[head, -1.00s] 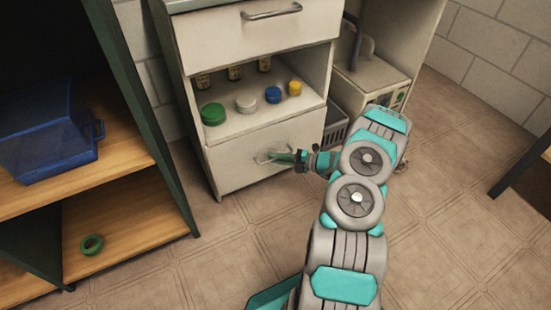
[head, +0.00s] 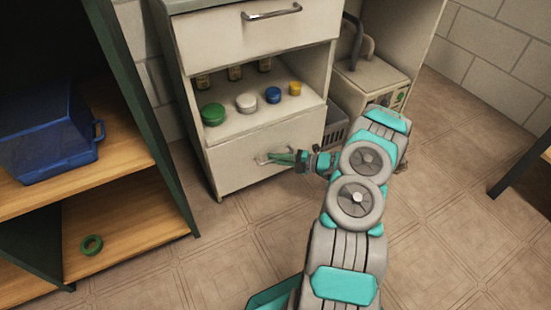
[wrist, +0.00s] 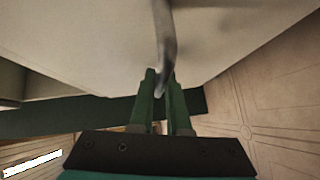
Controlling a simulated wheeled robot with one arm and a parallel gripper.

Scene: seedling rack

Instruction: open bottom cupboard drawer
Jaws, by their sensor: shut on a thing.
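The cream cupboard has a bottom drawer (head: 235,167) whose front looks flush with the cupboard in the head view. Its metal bar handle (head: 263,160) is partly hidden by my fingers. My gripper (head: 285,157) reaches the handle from the right. In the wrist view the handle (wrist: 164,45) runs down between the two green fingers of my gripper (wrist: 163,88), which are shut on it. The pale drawer front (wrist: 90,40) fills the upper part of the wrist view.
Above the drawer, an open shelf (head: 225,125) holds green, white, blue and yellow lids and several small bottles. A top drawer (head: 240,40) is above it. A shelving unit (head: 150,170) with a blue bin (head: 45,140) and a green ring (head: 91,245) stands left. Tiled floor (head: 240,260) in front is clear.

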